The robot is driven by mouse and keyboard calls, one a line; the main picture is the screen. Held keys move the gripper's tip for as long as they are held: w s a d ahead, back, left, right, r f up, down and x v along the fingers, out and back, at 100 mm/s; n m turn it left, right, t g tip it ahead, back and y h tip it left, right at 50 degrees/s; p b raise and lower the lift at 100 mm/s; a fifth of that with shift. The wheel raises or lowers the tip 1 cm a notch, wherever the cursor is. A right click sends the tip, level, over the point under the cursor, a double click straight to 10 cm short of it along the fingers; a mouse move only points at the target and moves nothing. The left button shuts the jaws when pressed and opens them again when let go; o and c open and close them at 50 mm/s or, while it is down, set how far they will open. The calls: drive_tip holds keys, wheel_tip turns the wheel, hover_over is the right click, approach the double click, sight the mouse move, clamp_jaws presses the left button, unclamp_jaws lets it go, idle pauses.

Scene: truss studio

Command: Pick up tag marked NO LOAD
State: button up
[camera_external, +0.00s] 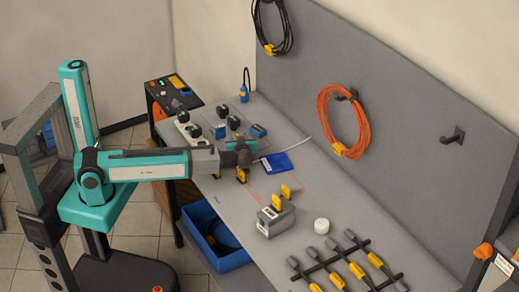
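Several small yellow pieces that could be tags are on the grey workbench (345,208). One yellow piece (241,175) is directly below my gripper (241,164). Another yellow piece (286,191) stands a little to the right, and a third yellow piece (277,203) stands at a grey block with a white label (275,222). No lettering is legible, so I cannot tell which is marked NO LOAD. My gripper points down over the bench. Its fingers are too small and dark to show whether they are open or touch the yellow piece below.
A dark rack (340,262) with grey and yellow handles and a white roll (322,226) are at front right. A blue bin (235,262) sits below the bench edge.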

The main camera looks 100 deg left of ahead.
drive_tip(key=shift+p+x, duration=0.7)
drive_tip(key=shift+x, duration=1.85)
clamp_jaws()
